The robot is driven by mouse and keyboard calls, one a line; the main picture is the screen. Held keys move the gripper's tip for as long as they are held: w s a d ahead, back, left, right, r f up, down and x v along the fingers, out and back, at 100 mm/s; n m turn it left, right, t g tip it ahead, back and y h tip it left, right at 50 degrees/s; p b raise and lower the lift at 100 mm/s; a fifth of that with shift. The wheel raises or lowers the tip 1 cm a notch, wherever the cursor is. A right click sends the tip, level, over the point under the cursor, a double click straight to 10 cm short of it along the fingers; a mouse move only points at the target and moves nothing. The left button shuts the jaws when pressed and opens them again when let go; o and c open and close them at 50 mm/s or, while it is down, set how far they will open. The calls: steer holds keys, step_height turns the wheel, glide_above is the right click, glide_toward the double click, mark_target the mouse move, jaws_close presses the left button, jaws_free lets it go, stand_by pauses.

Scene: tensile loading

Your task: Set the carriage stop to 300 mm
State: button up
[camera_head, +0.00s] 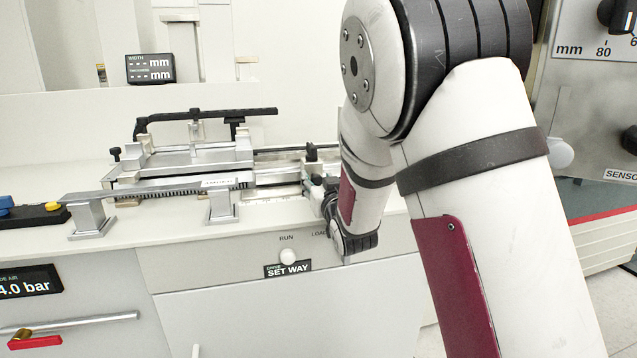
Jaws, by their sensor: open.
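A metal slide rig (180,160) stands on the pale bench, with a long toothed or ruled bar (165,190) along its front. A small black block (312,151) sits at the right end of its rear rail; I cannot tell whether this is the carriage stop. No 300 mm mark is readable. My arm reaches down from the upper right, and my gripper (322,192) is low at the rig's right end, in front of the bench edge. It is small and partly hidden by my wrist. It is open, and I see nothing held in it. Contact with the rig cannot be told.
A width display (150,68) stands behind the rig. A pressure display (30,284) is at lower left. A grey machine panel (590,110) with knobs is at right.

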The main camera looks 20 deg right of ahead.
jaws_close()
steer(key=a+b, duration=0.2)
steer(key=a, duration=0.8)
jaws_free()
steer(key=s, duration=1.2)
